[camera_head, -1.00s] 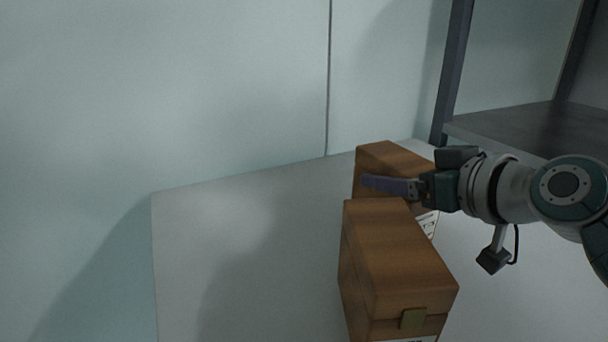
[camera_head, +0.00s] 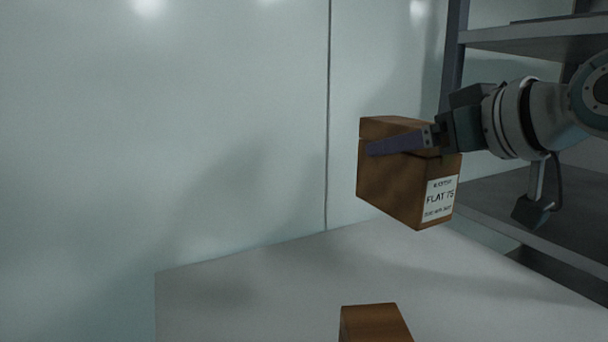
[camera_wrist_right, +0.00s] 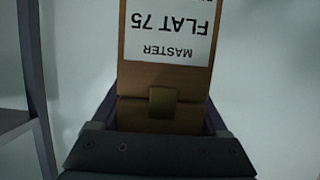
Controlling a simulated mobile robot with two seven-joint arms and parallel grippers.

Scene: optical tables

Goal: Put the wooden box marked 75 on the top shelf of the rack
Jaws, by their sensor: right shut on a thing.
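The wooden box marked 75 (camera_head: 390,185) hangs in the air above the table in the head view, its label reading "FLAT 75" facing right. My right gripper (camera_head: 400,143) is shut on it near its top, with one finger showing along the near side. In the right wrist view the box (camera_wrist_right: 163,83) fills the middle between the fingers, its label upside down above a brass clasp. The rack (camera_head: 530,38) stands at the right, with an upper shelf and a lower shelf (camera_head: 540,205) showing. My left gripper is not in view.
A second wooden box (camera_head: 372,322) stands on the white table (camera_head: 250,290) at the bottom of the head view, partly cut off. The table's left part is clear. A pale wall (camera_head: 200,130) lies behind. A rack post shows in the right wrist view (camera_wrist_right: 37,90).

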